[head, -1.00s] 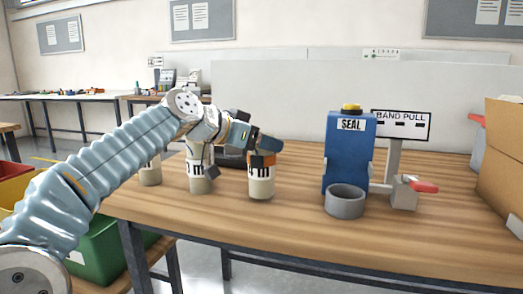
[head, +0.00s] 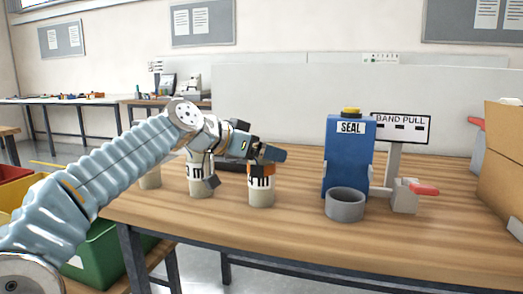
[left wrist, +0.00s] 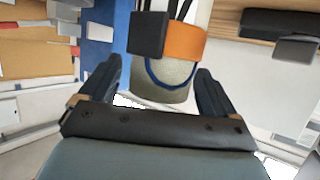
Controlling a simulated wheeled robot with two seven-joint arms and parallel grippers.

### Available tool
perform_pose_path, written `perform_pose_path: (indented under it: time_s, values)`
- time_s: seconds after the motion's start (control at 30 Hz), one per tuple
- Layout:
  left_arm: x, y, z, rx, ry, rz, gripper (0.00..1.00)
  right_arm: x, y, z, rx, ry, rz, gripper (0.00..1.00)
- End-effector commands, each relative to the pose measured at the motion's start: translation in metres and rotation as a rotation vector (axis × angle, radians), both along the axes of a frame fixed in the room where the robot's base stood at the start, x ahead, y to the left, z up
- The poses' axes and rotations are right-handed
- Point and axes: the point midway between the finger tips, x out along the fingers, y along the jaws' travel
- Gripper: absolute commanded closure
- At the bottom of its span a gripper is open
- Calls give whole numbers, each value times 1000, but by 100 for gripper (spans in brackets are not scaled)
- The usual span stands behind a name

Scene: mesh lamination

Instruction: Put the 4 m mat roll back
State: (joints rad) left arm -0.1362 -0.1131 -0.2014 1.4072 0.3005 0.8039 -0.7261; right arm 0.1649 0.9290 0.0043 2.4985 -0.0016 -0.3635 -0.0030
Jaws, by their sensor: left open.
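The 4 m mat roll (head: 262,195) stands upright on the wooden table, left of the blue SEAL unit, its label partly readable and an orange band near its top. In the left wrist view the roll (left wrist: 165,80) is pale, with the orange band, a black block and a blue line near its end. My left gripper (head: 268,153) is at the roll's upper part in the head view and hides its top. Its open fingers lie on either side of the roll's end in the left wrist view; contact cannot be told. My right gripper is out of view.
Another labelled roll (head: 201,185) and a partly hidden roll (head: 150,178) stand to the left. The blue SEAL unit (head: 349,165), a grey ring cup (head: 345,204) and the BAND PULL stand (head: 395,160) are to the right. A cardboard box (head: 505,165) is at the right edge. The front table is clear.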

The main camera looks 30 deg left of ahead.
Motion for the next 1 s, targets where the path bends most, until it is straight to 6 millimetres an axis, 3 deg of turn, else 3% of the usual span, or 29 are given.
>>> perform_pose_path:
  time_s: [0.53, 0.7, 1.0]
  values:
    - [-91, 34, 43, 1, -2, 1, 10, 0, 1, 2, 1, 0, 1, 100]
    - [-103, 38, 47, 0, 0, 0, 10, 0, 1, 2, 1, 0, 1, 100]
    - [-104, 38, 47, 0, 0, 0, 10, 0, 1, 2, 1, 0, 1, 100]
